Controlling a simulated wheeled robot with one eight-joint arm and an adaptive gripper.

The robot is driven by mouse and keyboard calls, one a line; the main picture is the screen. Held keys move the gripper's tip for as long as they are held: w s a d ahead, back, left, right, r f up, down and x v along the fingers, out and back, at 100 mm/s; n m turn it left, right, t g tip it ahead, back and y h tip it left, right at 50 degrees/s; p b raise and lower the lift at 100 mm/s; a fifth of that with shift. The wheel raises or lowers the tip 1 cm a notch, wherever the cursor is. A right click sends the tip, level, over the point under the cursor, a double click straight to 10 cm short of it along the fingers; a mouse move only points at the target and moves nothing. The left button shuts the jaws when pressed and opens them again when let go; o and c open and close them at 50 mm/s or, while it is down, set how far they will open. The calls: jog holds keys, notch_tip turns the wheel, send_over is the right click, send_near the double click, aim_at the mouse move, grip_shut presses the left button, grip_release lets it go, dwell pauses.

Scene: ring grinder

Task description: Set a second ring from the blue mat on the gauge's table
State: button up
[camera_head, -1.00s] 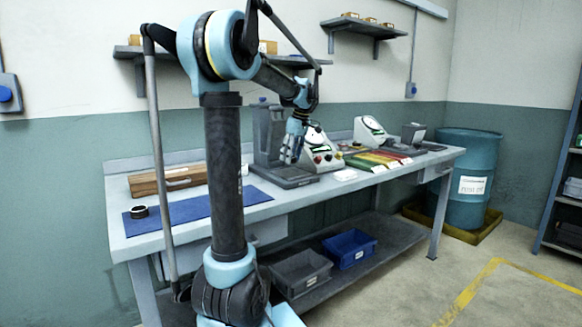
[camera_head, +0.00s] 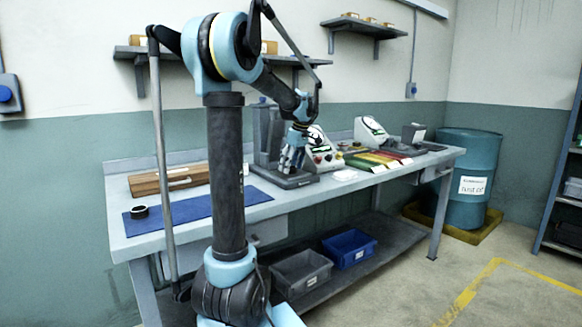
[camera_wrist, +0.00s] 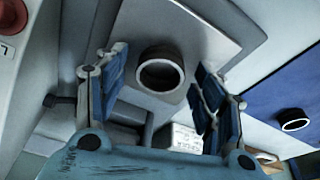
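The gauge (camera_head: 268,135) is a grey stand whose flat table (camera_head: 301,181) rests on the bench; the plate also shows in the wrist view (camera_wrist: 215,30). A dark ring with a pale rim (camera_wrist: 161,72) appears over that plate, between my fingers. Gaps show on both sides of it, and I cannot tell whether it touches the plate. My gripper (camera_wrist: 160,90) is open around it, fingers pointing down; in the head view my gripper (camera_head: 292,160) is low over the table. Another dark ring (camera_head: 139,211) lies on the blue mat (camera_head: 190,209), also visible in the wrist view (camera_wrist: 295,125).
A wooden case (camera_head: 168,181) lies behind the mat. White machines with dials (camera_head: 320,150) stand right of the gauge. Coloured strips (camera_head: 375,161) and a small white block (camera_head: 345,175) lie farther right. The mat's right part is bare.

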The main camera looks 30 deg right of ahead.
jog(key=v, duration=1.2)
jog(key=shift+d, duration=0.1)
jog(key=shift+s, duration=0.1)
